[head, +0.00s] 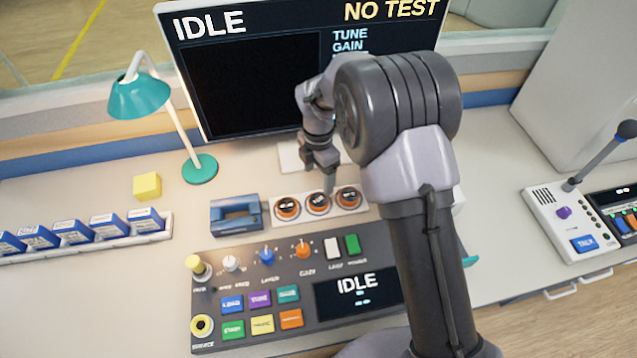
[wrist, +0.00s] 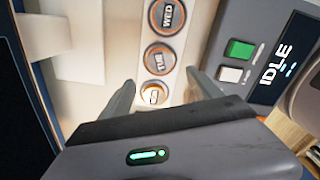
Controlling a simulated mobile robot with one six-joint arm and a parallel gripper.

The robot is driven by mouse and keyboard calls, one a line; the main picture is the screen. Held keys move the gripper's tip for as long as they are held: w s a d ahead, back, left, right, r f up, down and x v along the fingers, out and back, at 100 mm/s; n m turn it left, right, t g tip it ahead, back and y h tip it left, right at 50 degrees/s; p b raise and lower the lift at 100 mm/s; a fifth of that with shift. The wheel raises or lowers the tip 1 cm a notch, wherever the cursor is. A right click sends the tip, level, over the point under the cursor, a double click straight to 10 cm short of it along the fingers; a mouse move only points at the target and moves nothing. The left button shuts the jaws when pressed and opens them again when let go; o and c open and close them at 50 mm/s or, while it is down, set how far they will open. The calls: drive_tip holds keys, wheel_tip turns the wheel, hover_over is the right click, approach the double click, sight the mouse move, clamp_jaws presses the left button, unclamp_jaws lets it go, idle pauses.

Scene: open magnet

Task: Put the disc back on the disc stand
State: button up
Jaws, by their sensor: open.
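The white disc stand (head: 303,220) lies behind the console, with a row of three round orange-rimmed places. The right one (head: 348,198) reads WED in the wrist view (wrist: 167,16), and the middle one (head: 318,204) reads TUE there (wrist: 160,58). The left one (head: 288,207) looks paler there (wrist: 153,95), its label hard to read. I cannot pick out a separate loose disc. My gripper (head: 328,185) points down close over the stand in the head view. In the wrist view its open fingers (wrist: 160,77) show on either side of the row, with nothing visibly held.
The control console (head: 213,257) with knobs and buttons is in front of the stand. A blue block-like object (head: 236,215) stands left of it. A monitor (head: 253,80) rises behind, with a teal lamp (head: 200,168) and yellow cube (head: 147,186) to the left. An intercom (head: 560,220) is far right.

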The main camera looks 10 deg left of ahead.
drive_tip(key=s+d+r+m+t, duration=0.1)
drive_tip(key=s+d+r+m, duration=0.2)
drive_tip(key=r, duration=0.4)
drive_tip(key=s+d+r+m+y, duration=0.1)
drive_tip(key=s+d+r+m, duration=0.1)
drive_tip(key=d+r+m, duration=0.4)
drive_tip(key=s+d+r+m+t, duration=0.1)
drive_tip(key=s+r+m, duration=0.15)
drive_tip(key=r, duration=0.55)
drive_tip(key=s+d+r+m+t, duration=0.2)
drive_tip(key=s+d+m, duration=0.2)
drive_tip(key=s+m, duration=0.5)
drive_tip(key=s+d+r+m+t+y, duration=0.1)
drive_tip(key=s+d+r+m, duration=0.2)
drive_tip(key=s+m, duration=0.6)
drive_tip(key=shift+s+d+m+t, duration=0.4)
drive_tip(key=shift+d+m, duration=0.15)
drive_tip(key=shift+m, duration=0.1)
drive_tip(key=shift+f+b, duration=0.95)
